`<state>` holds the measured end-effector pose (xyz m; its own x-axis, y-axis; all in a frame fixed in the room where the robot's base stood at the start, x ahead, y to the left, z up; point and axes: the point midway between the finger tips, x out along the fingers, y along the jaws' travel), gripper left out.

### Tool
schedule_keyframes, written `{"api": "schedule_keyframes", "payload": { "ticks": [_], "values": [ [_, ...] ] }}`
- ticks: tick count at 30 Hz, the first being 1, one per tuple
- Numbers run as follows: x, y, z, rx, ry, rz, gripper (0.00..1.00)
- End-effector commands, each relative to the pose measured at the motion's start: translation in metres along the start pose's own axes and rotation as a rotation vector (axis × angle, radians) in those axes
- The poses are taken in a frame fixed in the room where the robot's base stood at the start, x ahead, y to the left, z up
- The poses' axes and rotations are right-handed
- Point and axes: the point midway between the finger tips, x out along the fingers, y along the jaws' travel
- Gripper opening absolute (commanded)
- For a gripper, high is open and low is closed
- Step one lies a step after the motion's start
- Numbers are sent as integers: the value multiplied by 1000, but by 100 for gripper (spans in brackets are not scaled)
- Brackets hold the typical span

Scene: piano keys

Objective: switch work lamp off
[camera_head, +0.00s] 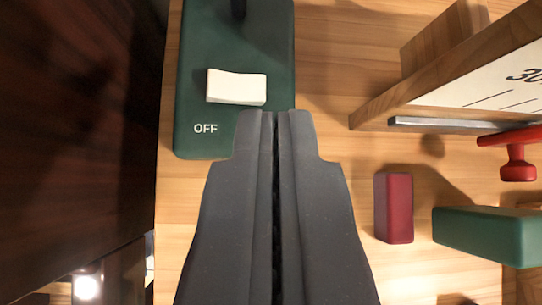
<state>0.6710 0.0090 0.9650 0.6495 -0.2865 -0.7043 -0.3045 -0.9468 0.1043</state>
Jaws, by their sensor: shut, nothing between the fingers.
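A dark green lamp base (205,52) lies on the wooden surface at the top left of the view. A white rocker switch (236,87) sits on it, with the white word OFF (206,128) printed below. A dark post rises from the base at the top edge. My gripper (275,116) is shut and empty. In the picture its tips overlap the lower right part of the base, just below and right of the switch. I cannot tell whether they touch the base. The lamp's head is out of view.
A dark red block (393,208) and a green block (488,234) lie at the right. A wooden frame with a white scale (490,88) and a red handle (516,160) stands at the upper right. The wooden top (168,210) ends at the left, with a dark area beyond.

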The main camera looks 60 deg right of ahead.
Motion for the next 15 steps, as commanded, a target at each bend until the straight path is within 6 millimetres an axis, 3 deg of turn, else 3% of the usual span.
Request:
{"api": "schedule_keyframes", "payload": {
  "ticks": [6, 15],
  "values": [
    [-24, 4, -1, -1, 3, -1, 0],
    [-28, 5, 0, 0, 1, -1, 0]
  ]
}}
